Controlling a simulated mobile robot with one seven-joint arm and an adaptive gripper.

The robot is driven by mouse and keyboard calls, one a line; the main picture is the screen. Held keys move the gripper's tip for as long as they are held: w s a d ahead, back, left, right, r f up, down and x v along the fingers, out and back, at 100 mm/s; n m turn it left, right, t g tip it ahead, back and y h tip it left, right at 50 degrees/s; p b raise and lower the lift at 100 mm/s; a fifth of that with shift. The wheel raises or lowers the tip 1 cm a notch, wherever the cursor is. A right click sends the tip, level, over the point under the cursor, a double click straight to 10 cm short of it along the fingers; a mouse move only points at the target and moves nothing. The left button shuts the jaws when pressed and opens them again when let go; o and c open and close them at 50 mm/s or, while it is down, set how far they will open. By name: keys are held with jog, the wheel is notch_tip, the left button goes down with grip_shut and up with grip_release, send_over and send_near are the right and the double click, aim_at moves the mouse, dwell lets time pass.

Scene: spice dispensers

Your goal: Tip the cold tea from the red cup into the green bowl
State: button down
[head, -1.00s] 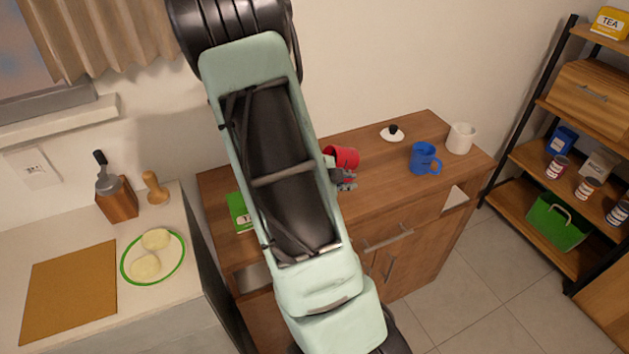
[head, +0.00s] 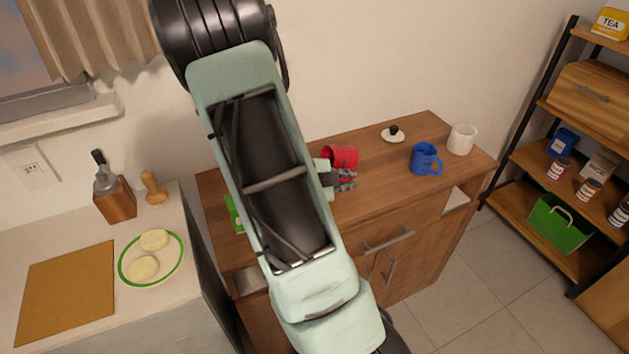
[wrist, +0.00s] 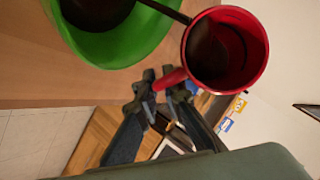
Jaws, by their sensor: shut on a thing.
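The red cup (head: 341,157) is held tilted above the wooden cabinet in the head view. In the wrist view the red cup (wrist: 259,45) shows its open mouth with dark tea inside, and a dark stream runs from its rim toward the green bowl (wrist: 112,48). Dark liquid lies in the bowl. The cup's mouth is beside the bowl in this view. My gripper (wrist: 163,88) is shut on the cup's red handle; it also shows in the head view (head: 346,180). My arm hides the bowl in the head view.
A green box (head: 233,214) is partly behind my arm. A counter with a plate (head: 126,277) is at left.

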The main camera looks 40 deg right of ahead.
aim_at(346, 166)
jog(key=shift+w+a+r+h+b, duration=0.15)
jog(key=shift+a+r+h+b, duration=0.1)
jog(key=shift+a+h+b, duration=0.35)
dwell(0.5)
jog(key=shift+r, duration=0.1)
jog(key=shift+r+h+p, duration=0.4)
jog(key=shift+r+h, duration=0.2)
jog(key=shift+r, duration=0.4)
jog(key=shift+r+h, duration=0.7)
jog(key=shift+r, duration=0.5)
